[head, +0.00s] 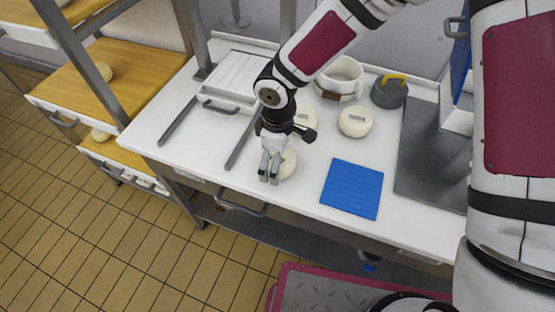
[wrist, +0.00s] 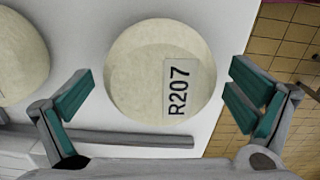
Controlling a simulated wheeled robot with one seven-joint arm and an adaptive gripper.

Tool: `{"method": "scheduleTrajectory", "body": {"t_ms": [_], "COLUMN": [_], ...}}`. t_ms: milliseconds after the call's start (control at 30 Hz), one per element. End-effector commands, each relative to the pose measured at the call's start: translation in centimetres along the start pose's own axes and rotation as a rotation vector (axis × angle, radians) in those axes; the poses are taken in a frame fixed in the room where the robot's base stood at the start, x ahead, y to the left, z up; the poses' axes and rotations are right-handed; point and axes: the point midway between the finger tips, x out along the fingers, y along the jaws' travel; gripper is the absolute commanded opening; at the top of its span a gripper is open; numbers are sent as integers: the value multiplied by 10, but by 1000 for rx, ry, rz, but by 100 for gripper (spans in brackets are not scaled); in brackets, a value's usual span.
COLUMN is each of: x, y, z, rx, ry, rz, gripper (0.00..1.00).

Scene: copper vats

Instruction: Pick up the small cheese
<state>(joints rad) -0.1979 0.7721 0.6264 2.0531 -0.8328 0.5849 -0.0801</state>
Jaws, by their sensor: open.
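A pale round cheese (head: 289,162) lies on the white counter near its front edge, partly hidden behind my gripper (head: 269,178). In the wrist view this cheese (wrist: 135,65) shows a label reading R207. My gripper (wrist: 162,85) is open, with one finger on each side of the cheese in that view and nothing held. I cannot tell whether the fingers touch it. Two more pale cheeses lie farther back: one right of centre (head: 355,122) and one partly behind my arm (head: 305,116). Another cheese (wrist: 20,55) is cut off at the left of the wrist view.
A blue mat (head: 352,188) lies to the right on the counter (head: 225,168). A white pot (head: 343,77) and a grey kettle-like vessel (head: 388,92) stand behind. A white ridged tray (head: 236,75) is at back left. Wooden shelves (head: 115,85) stand left.

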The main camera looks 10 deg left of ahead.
Motion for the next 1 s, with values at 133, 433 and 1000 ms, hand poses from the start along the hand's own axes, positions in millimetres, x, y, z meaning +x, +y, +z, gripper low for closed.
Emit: {"method": "scheduleTrajectory", "body": {"t_ms": [133,433,1000], "x": [0,0,-18], "y": [0,0,2], "z": [0,0,0], "rx": [0,0,1], "ry": [0,0,0], "rz": [1,0,4], "gripper": [100,41,33]}}
